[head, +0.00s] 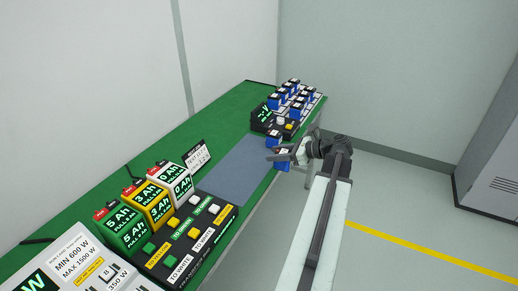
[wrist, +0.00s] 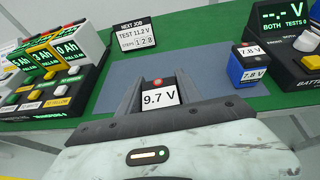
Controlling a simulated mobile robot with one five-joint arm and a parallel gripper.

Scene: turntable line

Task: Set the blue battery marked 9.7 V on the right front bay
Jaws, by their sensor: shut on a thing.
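My gripper (head: 280,156) is shut on the battery marked 9.7 V, held by the table's right edge in the head view. In the wrist view, the battery (wrist: 158,98) shows a white 9.7 V label and a red dot between the jaws. Its blue body (head: 284,166) shows below the gripper in the head view. A tester (wrist: 292,62) with a dark display reading "-.- V, BOTH, TESTS 0" stands at the right of the wrist view; it also shows in the head view (head: 264,120). I cannot tell which spot is the right front bay.
A blue battery marked 7.8 V (wrist: 249,72) stands between my gripper and the tester. A rack of several blue batteries (head: 312,104) is at the far end. A button panel (head: 190,240) and Ah blocks (head: 145,205) stand left.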

